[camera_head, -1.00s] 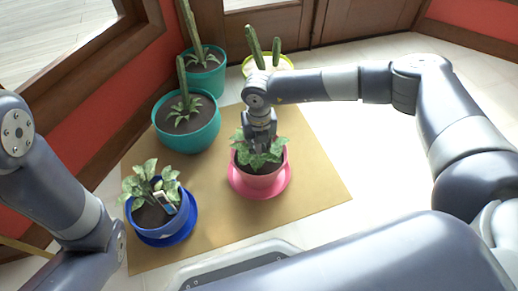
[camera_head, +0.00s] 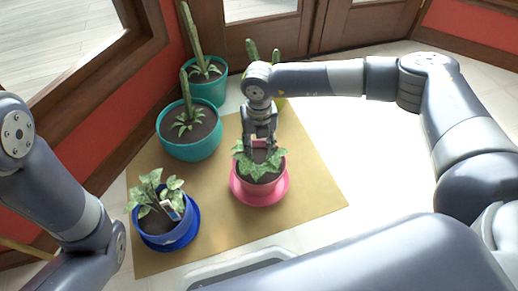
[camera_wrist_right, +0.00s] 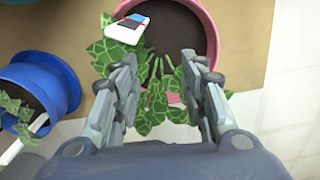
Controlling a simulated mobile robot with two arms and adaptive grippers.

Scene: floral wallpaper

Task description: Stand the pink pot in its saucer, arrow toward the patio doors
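The pink pot (camera_head: 258,188), with a leafy plant and dark soil, looks upright in the pink saucer (camera_head: 282,195) on the brown mat. Its rim (camera_wrist_right: 214,32) shows in the right wrist view, with a white, red and blue tag (camera_wrist_right: 128,28) at its edge. I see no arrow on the pot. My right gripper (camera_head: 259,148) is over the plant with its fingers apart. In the right wrist view its fingers (camera_wrist_right: 162,98) stand on either side of leaves, holding nothing visible. My left arm is at the left; its gripper is out of view. The patio doors (camera_head: 315,22) are at the back.
A blue pot in a blue saucer (camera_head: 187,236) is at front left. Two teal pots (camera_head: 190,148) (camera_head: 210,90) with cacti stand behind it. A cactus (camera_head: 275,62) in a yellow pot is behind my right wrist. The mat's (camera_head: 315,190) right part is clear.

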